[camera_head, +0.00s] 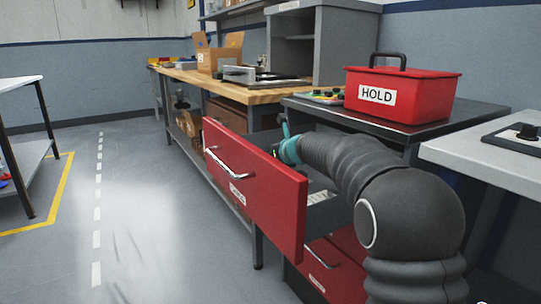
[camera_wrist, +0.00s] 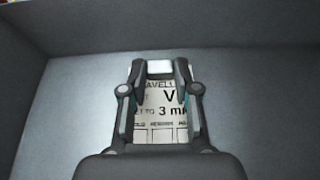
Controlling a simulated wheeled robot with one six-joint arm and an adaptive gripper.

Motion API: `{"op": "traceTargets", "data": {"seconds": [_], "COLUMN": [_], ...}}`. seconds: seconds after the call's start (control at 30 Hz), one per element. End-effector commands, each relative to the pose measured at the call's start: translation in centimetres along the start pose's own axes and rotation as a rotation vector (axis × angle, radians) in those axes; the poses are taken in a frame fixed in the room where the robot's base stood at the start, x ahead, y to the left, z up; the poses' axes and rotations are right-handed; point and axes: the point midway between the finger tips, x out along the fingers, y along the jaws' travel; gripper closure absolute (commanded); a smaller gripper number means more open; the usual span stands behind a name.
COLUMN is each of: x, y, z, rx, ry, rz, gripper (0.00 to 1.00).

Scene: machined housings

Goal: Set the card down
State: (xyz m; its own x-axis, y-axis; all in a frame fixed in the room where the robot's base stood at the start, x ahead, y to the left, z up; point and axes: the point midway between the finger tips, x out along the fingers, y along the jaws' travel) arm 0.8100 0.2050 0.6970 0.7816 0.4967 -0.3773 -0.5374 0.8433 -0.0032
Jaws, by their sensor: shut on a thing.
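A white printed card (camera_wrist: 165,112) shows between the fingers of my gripper (camera_wrist: 160,82) in the wrist view. Its text reads in part "AVELL", "V" and "3 m". My gripper is shut on the card, inside the open red drawer (camera_head: 252,188). The grey drawer floor (camera_wrist: 248,110) lies around and below the card. I cannot tell whether the card touches the floor. In the head view my arm reaches over the drawer, and its fingertips are hidden behind the drawer front.
A red box labelled HOLD (camera_head: 402,95) stands on the dark cabinet top (camera_head: 455,117) above the drawer. A lower red drawer (camera_head: 335,270) is also partly visible. The grey drawer walls (camera_wrist: 22,75) surround my gripper. Open floor (camera_head: 150,220) lies to the left.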

Motion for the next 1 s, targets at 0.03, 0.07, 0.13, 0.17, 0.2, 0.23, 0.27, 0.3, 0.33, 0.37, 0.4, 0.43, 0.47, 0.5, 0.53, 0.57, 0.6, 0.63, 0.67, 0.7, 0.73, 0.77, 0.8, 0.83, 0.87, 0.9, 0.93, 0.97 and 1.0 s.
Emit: {"op": "traceTargets", "data": {"seconds": [0.03, 0.07, 0.13, 0.17, 0.2, 0.23, 0.27, 0.3, 0.33, 0.37, 0.4, 0.43, 0.47, 0.5, 0.53, 0.57, 0.6, 0.63, 0.67, 0.7, 0.73, 0.77, 0.8, 0.83, 0.87, 0.9, 0.93, 0.97, 1.0], "x": [0.1, 0.1, 0.1, 0.1, 0.1, 0.1, 0.1, 0.1, 0.1, 0.1, 0.1, 0.1, 0.0, -0.1, -0.2, -0.4, -0.8, -1.2, -1.6, -2.2, -2.8, -3.3, -4.2, -4.8, -5.4, -6.2, -6.8, -7.4, -8.1], "y": [0.0, 0.0, 0.0, 0.0, 0.0, 0.0, 0.0, 0.0, 0.0, 0.0, 0.0, 0.0, 0.1, 0.1, 0.1, 0.0, 0.0, 0.0, 0.0, 0.0, 0.0, 0.0, 0.0, 0.0, 0.0, 0.0, 0.0, 0.0, 0.0], "z": [-0.3, -0.2, -0.2, -0.2, -0.2, -0.2, -0.2, -0.2, -0.1, -0.1, -0.1, -0.1, 0.0, 0.2, 0.2, 0.1, 0.1, 0.2, 0.2, 0.2, 0.2, 0.2, 0.3, 0.2, 0.2, 0.2, 0.2, 0.3, 0.2], "rx": [0.000, 0.000, 0.000, 0.000, 0.000, 0.000, 0.000, 0.000, 0.000, 0.000, 0.000, 0.000, 0.000, 0.000, 0.000, 0.000, 0.000, -0.001, -0.001, -0.001, -0.002, -0.001, -0.001, 0.000, 0.000, 0.000, 0.000, -0.001, 0.000], "ry": [0.000, 0.000, 0.001, 0.001, 0.001, 0.001, 0.001, 0.001, 0.001, 0.001, 0.001, 0.000, 0.000, 0.000, 0.000, 0.000, 0.000, -0.001, -0.001, 0.000, -0.001, -0.001, -0.002, -0.001, -0.001, -0.001, -0.002, -0.002, -0.001], "rz": [0.000, 0.000, 0.000, 0.000, 0.000, 0.000, 0.000, 0.000, 0.000, 0.000, 0.001, 0.001, 0.001, 0.001, 0.001, 0.000, 0.000, -0.001, -0.001, -0.001, -0.001, 0.000, 0.000, 0.000, -0.001, -0.001, -0.002, -0.002, 0.000], "gripper": [0.99, 0.65, 0.47, 0.45, 0.45, 0.45, 0.45, 0.45, 0.45, 0.45, 0.45, 0.45, 0.45, 0.45, 0.45, 0.45, 0.45, 0.45, 0.45, 0.45, 0.45, 0.45, 0.45, 0.45, 0.45, 0.45, 0.45, 0.45, 0.45]}}
